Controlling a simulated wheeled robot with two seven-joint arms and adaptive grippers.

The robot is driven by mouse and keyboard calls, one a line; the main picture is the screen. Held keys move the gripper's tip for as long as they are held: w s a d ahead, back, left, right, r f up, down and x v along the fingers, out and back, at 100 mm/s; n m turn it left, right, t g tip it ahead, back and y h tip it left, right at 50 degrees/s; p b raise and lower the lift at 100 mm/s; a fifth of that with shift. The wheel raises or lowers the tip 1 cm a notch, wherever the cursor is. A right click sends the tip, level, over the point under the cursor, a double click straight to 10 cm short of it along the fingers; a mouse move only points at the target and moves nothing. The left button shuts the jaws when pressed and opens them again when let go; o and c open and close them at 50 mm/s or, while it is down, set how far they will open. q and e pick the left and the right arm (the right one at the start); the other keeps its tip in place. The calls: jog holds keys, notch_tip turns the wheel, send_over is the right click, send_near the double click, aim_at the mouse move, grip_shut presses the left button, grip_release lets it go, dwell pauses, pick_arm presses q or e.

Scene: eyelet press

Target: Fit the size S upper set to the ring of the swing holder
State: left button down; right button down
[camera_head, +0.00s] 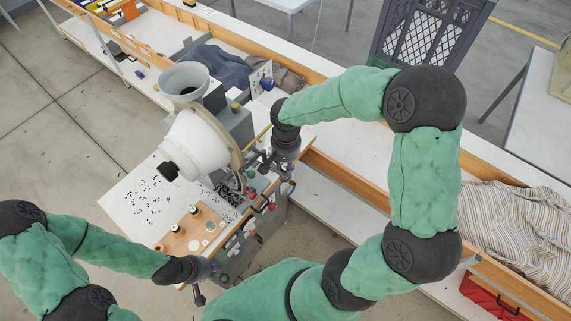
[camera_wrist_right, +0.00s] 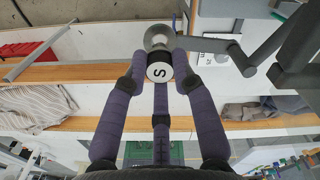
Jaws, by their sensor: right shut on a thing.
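In the right wrist view the size S upper set (camera_wrist_right: 159,73) shows as a round white face marked S. My right gripper (camera_wrist_right: 160,84) is shut on it, with purple-grey fingers around its sides. A shiny grey round part (camera_wrist_right: 158,38), seemingly the holder's ring, lies just beyond the set; I cannot tell whether they touch. In the head view my right gripper (camera_head: 284,172) is at the right side of the eyelet press (camera_head: 200,140). My left gripper (camera_head: 203,284) is low at the bench's front edge, its fingers too small to read.
A wooden board (camera_head: 182,243) with small round pieces lies on the press table (camera_head: 133,205), among scattered dark eyelets. Dark handles stick out along the table's right edge.

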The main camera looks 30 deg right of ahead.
aim_at(285, 167)
jog(key=shift+f+b, duration=0.45)
jog(key=shift+b, duration=0.2)
dwell(0.6)
jog(key=shift+b, duration=0.5)
dwell(1.7)
jog(key=shift+f+b, duration=1.35)
jog(key=shift+f, duration=0.1)
dwell(0.3)
jog(key=c, duration=0.9)
grip_release()
jog(key=shift+c, duration=0.2)
jog(key=shift+r, duration=0.15)
jog(key=shift+r+p, duration=1.7)
jog(key=shift+r, duration=0.75)
